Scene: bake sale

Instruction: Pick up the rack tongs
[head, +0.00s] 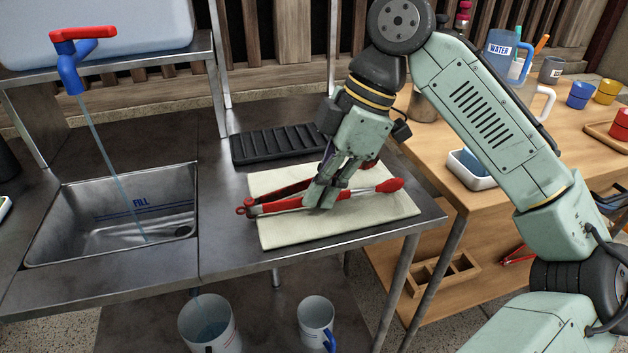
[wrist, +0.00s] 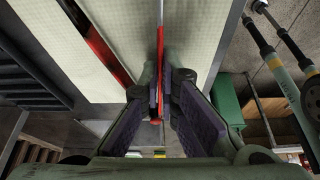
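The rack tongs (head: 278,205) are long, with metal arms, red grips and red ends, and are spread in a V on a cream mat (head: 290,235). Their joined end is at the left and the near arm's red tip at the right. My gripper (head: 322,200) points down over the near arm, about midway along. In the wrist view its fingertips (wrist: 164,85) are drawn together around this thin arm, seen edge-on. The tongs' other arm (wrist: 100,48) lies to the left, outside the fingers. I see no clear gap between tongs and mat.
A black ribbed tray (head: 278,143) lies behind the mat. A sink (head: 115,215) under a running tap (head: 75,60) is at the left. A wooden table (head: 450,185) with cups and a water jug (head: 503,57) is at the right. Buckets stand below.

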